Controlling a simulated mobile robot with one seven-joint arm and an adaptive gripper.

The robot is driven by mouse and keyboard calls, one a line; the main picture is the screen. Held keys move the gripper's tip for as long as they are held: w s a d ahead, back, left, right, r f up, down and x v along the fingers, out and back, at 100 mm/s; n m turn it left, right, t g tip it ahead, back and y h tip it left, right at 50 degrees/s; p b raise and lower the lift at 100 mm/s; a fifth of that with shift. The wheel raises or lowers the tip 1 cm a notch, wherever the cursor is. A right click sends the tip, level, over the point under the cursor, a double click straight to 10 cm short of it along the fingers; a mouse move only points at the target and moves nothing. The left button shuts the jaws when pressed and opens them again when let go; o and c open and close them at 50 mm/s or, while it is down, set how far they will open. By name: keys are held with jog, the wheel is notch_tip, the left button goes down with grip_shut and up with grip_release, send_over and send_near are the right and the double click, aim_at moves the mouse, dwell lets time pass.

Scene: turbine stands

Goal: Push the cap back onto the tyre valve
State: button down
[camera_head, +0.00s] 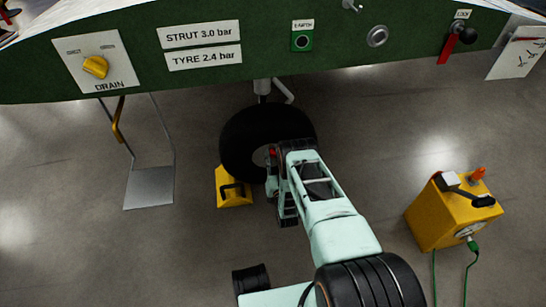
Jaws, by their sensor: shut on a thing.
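The black tyre (240,128) with its grey hub (260,157) stands on the floor below the green fuselage, in the middle of the view. My gripper (272,168) is at the right side of the hub, close in front of the wheel. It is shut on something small. A small red piece (272,152) shows at the gripper's end, and it looks like the cap, though it is too small to be sure. The valve stem is hidden behind my gripper and arm, so I cannot tell whether the cap touches it.
A yellow chock (232,187) sits against the wheel's lower left. A metal step (150,187) hangs farther left. A yellow box (450,215) with a green cable stands at the right. The green fuselage panel (280,62) overhangs the wheel. Floor between wheel and box is clear.

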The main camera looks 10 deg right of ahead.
jog(key=shift+w+r, duration=0.3)
jog(key=shift+w, duration=0.1)
jog(key=c, duration=1.7)
grip_release()
jog(key=shift+f, duration=0.1)
jog(key=shift+o, duration=0.9)
jog(key=shift+s+f, duration=0.1)
jog(key=shift+s, duration=0.05)
jog(key=shift+s, duration=0.15)
jog(key=s+p, duration=0.2)
jog(key=s, duration=0.5)
jog(key=shift+p, duration=0.4)
jog(key=shift+w, duration=0.1)
